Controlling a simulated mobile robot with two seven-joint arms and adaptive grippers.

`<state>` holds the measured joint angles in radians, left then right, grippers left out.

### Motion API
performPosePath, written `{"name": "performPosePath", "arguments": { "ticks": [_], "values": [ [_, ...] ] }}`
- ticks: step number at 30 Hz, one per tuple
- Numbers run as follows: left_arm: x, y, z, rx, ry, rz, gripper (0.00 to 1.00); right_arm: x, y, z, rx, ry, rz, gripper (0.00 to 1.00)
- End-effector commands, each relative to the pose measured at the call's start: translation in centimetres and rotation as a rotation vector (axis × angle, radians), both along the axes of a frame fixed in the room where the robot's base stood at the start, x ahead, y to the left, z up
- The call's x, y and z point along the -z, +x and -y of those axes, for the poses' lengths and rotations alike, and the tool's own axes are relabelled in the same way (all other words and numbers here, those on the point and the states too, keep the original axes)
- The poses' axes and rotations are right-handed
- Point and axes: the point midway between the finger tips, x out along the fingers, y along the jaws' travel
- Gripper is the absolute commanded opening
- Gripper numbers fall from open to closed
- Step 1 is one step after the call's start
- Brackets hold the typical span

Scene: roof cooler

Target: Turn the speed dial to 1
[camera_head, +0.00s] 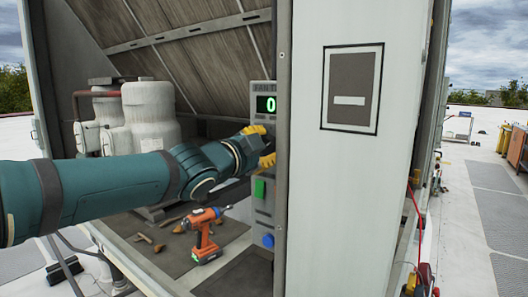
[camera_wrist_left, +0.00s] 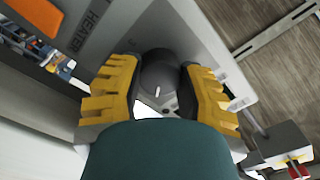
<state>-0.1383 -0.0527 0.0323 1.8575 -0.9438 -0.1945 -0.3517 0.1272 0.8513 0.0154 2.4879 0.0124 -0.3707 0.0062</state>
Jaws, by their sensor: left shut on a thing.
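The fan control panel (camera_head: 262,209) is a narrow grey box on the cabinet's inner side, with a green display (camera_head: 266,104) reading 0. The speed dial (camera_wrist_left: 160,74) is a dark round knob with a white pointer mark, seen in the left wrist view. My left gripper (camera_head: 262,146) has yellow fingers and is at the panel below the display. In the left wrist view the left gripper (camera_wrist_left: 161,88) is shut on the dial, one finger on each side. In the head view the gripper hides the dial. My right gripper is in neither view.
A green button (camera_head: 260,188) and a blue knob (camera_head: 268,240) sit lower on the panel. An orange drill (camera_head: 204,236) stands on the cabinet floor below my arm. White tanks (camera_head: 150,118) stand behind it. The cabinet's pale side wall (camera_head: 345,200) rises right of the panel.

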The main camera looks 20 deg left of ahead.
Motion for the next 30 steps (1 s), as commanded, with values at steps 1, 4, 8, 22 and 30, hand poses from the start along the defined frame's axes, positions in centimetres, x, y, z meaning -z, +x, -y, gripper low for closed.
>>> {"name": "performPosePath", "arguments": {
  "ticks": [1,4,8,22,30],
  "values": [
    [-0.04,0.0,0.01,0.0,0.019,0.01,0.02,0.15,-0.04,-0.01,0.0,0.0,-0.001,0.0],
    [-0.06,0.0,0.01,0.0,0.055,0.023,0.02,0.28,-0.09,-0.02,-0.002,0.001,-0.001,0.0],
    [-0.07,0.0,0.01,0.0,0.084,0.033,0.02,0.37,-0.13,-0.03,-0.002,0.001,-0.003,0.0],
    [-0.14,-0.01,0.0,0.0,0.102,0.04,0.02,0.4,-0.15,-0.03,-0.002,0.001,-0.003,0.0],
    [-0.09,-0.01,0.0,0.0,0.102,0.039,0.58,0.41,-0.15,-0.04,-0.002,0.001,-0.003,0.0]
  ]
}}
